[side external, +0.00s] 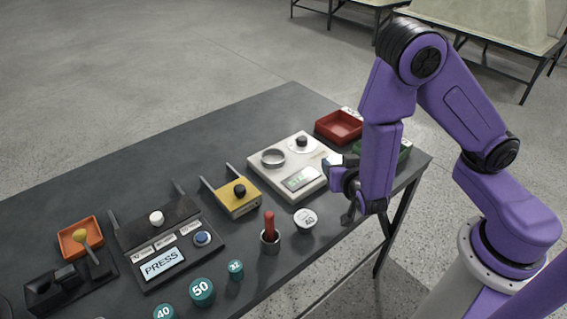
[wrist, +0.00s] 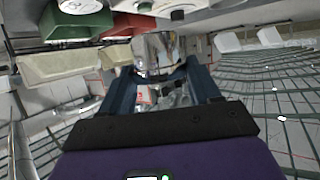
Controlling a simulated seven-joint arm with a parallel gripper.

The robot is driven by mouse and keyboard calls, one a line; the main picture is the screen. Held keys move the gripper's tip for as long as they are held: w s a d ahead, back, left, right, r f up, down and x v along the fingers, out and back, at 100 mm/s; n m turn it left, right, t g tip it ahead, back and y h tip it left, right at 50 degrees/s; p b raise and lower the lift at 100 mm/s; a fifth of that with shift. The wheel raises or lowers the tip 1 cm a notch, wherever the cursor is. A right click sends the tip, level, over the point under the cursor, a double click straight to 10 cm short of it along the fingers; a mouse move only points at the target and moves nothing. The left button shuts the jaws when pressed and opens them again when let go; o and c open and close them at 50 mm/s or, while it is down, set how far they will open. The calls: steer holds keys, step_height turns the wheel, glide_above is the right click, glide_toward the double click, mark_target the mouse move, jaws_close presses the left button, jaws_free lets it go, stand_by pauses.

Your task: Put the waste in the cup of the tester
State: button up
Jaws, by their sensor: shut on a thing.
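The tester (side external: 286,172) is a white box with a round metal cup (side external: 273,157), a dark knob and a lit display; it stands on the dark table. The cup looks empty. My gripper (side external: 337,163) is at the tester's right edge, its fingers pointing left, short of the cup. In the wrist view my gripper (wrist: 160,77) is shut on a shiny silvery piece (wrist: 157,52), which I take to be the waste.
A red tray (side external: 339,126) and a partly hidden green tray (side external: 369,151) lie right of the tester.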

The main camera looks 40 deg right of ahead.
steer(key=w+a+r, duration=0.1)
steer(key=w+r, duration=0.4)
steer(key=w, duration=0.2)
steer(key=shift+w+a, duration=0.4)
steer(key=w+f, duration=0.3)
steer(key=w, duration=0.1)
steer(key=w+a+f, duration=0.1)
steer(key=w+f, duration=0.2)
steer(key=w, duration=0.2)
steer(key=w+f, duration=0.3)
steer(key=w, duration=0.1)
steer(key=shift+w+a, duration=0.2)
steer(key=shift+a, duration=0.2)
steer(key=shift+w+f, duration=0.15)
steer(key=shift+f, duration=0.1)
steer(key=shift+w+f, duration=0.1)
steer(key=shift+f, duration=1.5)
